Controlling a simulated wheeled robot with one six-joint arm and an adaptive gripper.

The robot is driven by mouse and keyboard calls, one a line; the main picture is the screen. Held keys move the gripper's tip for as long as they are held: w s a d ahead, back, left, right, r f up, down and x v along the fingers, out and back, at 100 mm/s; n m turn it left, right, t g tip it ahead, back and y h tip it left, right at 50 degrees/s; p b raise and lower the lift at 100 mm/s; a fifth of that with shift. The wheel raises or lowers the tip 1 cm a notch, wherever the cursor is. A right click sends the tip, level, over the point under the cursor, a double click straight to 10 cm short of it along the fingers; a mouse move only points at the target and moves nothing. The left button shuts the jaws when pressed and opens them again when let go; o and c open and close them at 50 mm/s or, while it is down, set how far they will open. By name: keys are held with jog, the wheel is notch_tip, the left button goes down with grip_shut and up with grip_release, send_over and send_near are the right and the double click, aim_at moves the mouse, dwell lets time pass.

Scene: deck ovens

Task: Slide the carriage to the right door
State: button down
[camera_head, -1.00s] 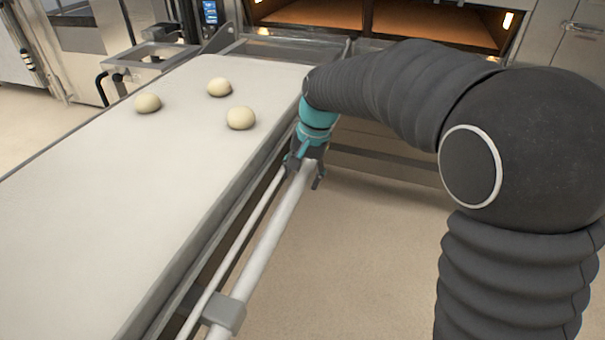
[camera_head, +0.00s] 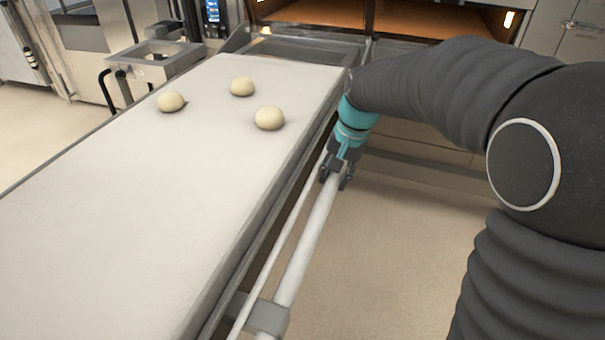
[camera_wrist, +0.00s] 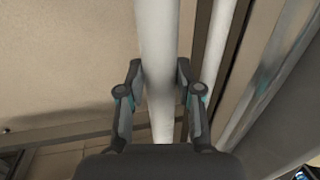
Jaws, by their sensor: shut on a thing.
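The carriage is a long pale loading bed (camera_head: 120,215) with several rounds of dough, one of them a dough ball (camera_head: 269,118), near its far end. A light rail (camera_head: 305,240) runs along its right side, held by a grey bracket (camera_head: 262,315). My gripper (camera_head: 337,175) is on this rail near the far end. In the wrist view the two fingers of my gripper (camera_wrist: 158,85) stand on either side of the rail (camera_wrist: 157,40), shut on it. The right oven door opening (camera_head: 437,18) is at the back, its deck lit orange.
A left oven opening (camera_head: 320,12) sits beside the right one, beyond the bed's far end. A steel stand with a basin (camera_head: 155,58) is at the back left. Clear floor (camera_head: 390,255) lies to the right of the rail.

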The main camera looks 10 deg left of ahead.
jog(key=s+d, duration=0.1)
jog(key=d, duration=0.6)
jog(key=c, duration=0.8)
grip_release()
jog(key=shift+o, duration=0.2)
jog(key=shift+r, duration=0.1)
notch_tip(320, 180, up, 12)
jog(key=d, duration=0.2)
jog(key=shift+s+d+f, duration=0.15)
jog(key=shift+s+f, duration=0.05)
jog(key=shift+s, duration=0.05)
